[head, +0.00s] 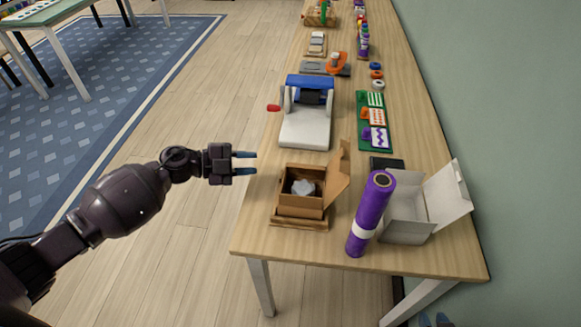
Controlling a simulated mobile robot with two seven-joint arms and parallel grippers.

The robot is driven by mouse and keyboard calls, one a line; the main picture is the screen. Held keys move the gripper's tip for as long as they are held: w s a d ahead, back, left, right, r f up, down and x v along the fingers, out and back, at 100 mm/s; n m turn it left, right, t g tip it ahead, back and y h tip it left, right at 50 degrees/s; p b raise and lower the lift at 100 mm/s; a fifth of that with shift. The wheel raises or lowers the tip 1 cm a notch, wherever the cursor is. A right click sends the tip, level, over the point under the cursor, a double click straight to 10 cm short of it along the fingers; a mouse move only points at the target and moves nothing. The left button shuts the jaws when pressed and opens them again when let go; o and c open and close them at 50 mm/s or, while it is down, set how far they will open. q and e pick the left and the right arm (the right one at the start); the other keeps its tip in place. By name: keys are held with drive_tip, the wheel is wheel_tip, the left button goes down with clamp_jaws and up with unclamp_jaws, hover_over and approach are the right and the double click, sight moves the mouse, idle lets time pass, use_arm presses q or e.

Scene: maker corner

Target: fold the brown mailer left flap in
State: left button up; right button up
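The brown mailer (298,208) is a small open box near the front end of the table. A pale, crumpled-looking item (303,187) lies inside it. One flap (337,176) stands up along its right side, leaning outward. The left flap is hard to make out at this size. My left gripper (246,163) is just left of the mailer, at the table's left edge. It points right, with its two blue-tipped fingers apart and nothing between them. It does not appear to touch the box. My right gripper is not in view.
The mailer rests on a brown board (299,223). A purple roll (371,215) stands tilted to its right, before an open white box (406,219). A blue and white machine (306,126) stands behind the mailer. The table's left edge (246,205) runs close by; the floor beyond is clear.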

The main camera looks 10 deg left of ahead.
sight(306, 166)
use_arm(q)
drive_tip(key=shift+m+g, duration=0.4)
drive_tip(key=x, duration=1)
drive_tip(key=shift+s+d+f+b, duration=0.25)
drive_tip(key=shift+d+b, duration=0.1)
drive_tip(key=shift+d, duration=0.1)
clamp_jaws()
